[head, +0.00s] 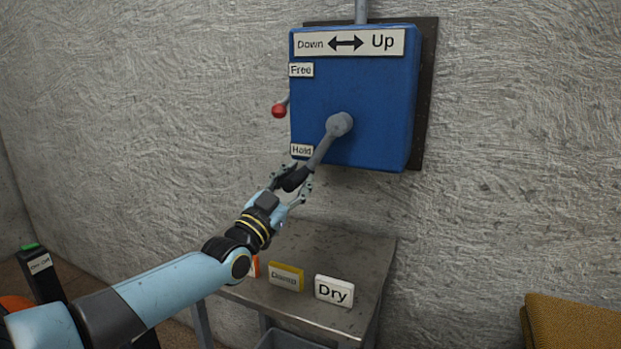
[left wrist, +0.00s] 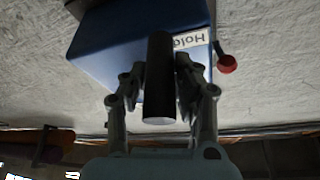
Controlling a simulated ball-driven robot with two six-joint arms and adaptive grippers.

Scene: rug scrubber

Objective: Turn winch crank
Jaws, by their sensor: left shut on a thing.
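The winch is a blue box (head: 390,105) on a dark plate on the wall, with a sign (head: 347,43) reading "Down" and "Up". Its grey crank (head: 338,126) points down and to the left from the hub. My left gripper (head: 292,178) is shut on the black crank handle, which it partly hides in the head view. In the left wrist view the black handle (left wrist: 159,85) stands between the two fingers (left wrist: 160,88). A red-knobbed lever (head: 279,110) sits at the box's left side, between the "Free" and "Hold" labels; it also shows in the left wrist view (left wrist: 227,64). My right gripper is not in view.
A metal table (head: 325,247) stands below the winch, with a white "Dry" sign (head: 334,291) and a yellow-edged sign (head: 286,276) on it. A mustard-coloured textured thing (head: 572,325) is at the lower right. The wall right of the winch is bare.

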